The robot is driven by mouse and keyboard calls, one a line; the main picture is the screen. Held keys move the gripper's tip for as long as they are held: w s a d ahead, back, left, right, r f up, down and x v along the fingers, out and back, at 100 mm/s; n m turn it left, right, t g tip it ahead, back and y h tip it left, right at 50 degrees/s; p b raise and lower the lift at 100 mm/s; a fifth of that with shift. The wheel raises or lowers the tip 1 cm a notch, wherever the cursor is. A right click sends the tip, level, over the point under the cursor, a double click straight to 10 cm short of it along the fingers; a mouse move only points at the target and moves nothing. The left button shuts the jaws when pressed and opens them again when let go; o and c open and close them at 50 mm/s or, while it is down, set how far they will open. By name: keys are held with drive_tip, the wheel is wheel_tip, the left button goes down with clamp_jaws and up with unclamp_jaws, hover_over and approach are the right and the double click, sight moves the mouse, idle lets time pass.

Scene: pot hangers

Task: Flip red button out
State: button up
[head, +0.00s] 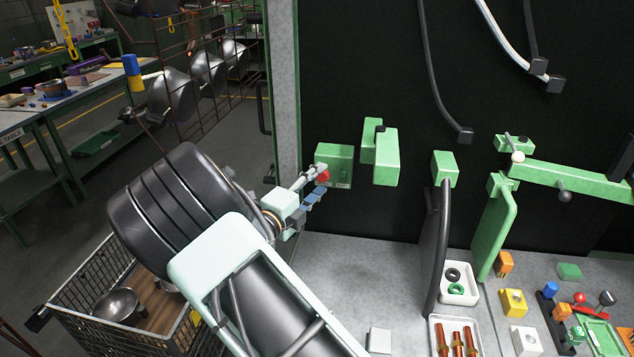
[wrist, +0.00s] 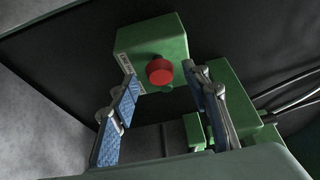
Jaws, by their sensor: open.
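The red button (wrist: 160,72) is a round knob on the front of a green box (wrist: 150,42) with a small label, in the wrist view. In the head view the green box (head: 341,158) is mounted at the left of the black panel, and the red button (head: 323,176) is partly hidden by my fingers. My gripper (wrist: 160,108) is open, with one blue-padded finger to the left of the button and the other to its right. The fingers look close to the box; I cannot tell whether either touches the button.
Another green box (head: 386,157) stands right of the button box. A grey post (head: 285,90) rises to its left. Below is a grey worktop (head: 355,262) with white trays (head: 458,284) and small parts to the right. A wire basket (head: 75,316) stands at lower left.

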drive_tip(key=v, duration=1.2)
